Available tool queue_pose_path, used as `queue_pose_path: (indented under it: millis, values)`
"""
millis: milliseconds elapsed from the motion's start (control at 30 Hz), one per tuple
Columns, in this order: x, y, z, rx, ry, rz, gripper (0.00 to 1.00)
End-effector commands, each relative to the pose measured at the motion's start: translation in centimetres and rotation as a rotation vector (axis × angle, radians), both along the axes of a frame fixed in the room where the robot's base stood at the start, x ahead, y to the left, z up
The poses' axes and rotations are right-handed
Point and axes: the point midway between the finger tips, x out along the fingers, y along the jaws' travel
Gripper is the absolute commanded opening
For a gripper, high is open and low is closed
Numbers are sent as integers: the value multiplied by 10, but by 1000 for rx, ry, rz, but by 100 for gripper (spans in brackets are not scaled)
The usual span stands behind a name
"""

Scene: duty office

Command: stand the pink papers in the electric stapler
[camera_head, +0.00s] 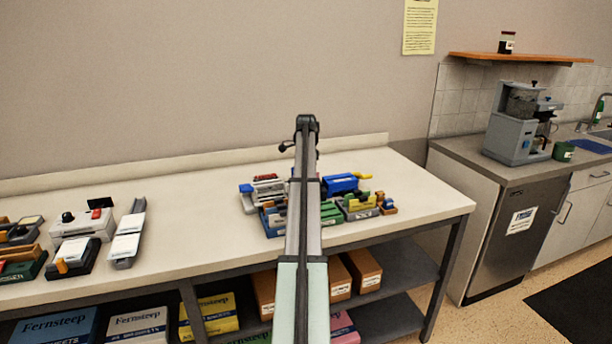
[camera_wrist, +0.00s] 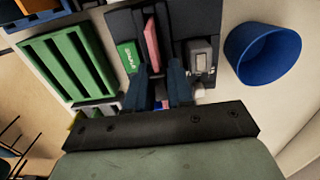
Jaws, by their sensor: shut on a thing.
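In the wrist view the pink papers (camera_wrist: 151,44) show as a narrow pink strip, seen edge-on, between and beyond the fingertips. My gripper (camera_wrist: 161,82) is shut on them. They line up with a dark device (camera_wrist: 122,20), which looks like the electric stapler, with a green labelled part (camera_wrist: 129,56) on its left and a grey block (camera_wrist: 201,52) on its right. I cannot tell whether the papers are inside its slot or just above it. In the head view my arm hides the gripper and papers.
A green slotted rack (camera_wrist: 70,62) lies left of the device, and a round blue cup (camera_wrist: 262,54) stands right of it. In the head view, several desk items crowd around my arm on the white table (camera_head: 203,212). More devices (camera_head: 83,223) stand at the left.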

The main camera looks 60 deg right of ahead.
Motion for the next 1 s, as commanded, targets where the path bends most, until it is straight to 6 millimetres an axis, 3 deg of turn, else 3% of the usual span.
queue_pose_path:
  millis: [167,200,500,1000]
  values:
    - [0,0,0,0,0,0,0]
    - [0,0,0,0,0,0,24]
    - [0,0,0,0,0,0,52]
    - [0,0,10,0,0,0,52]
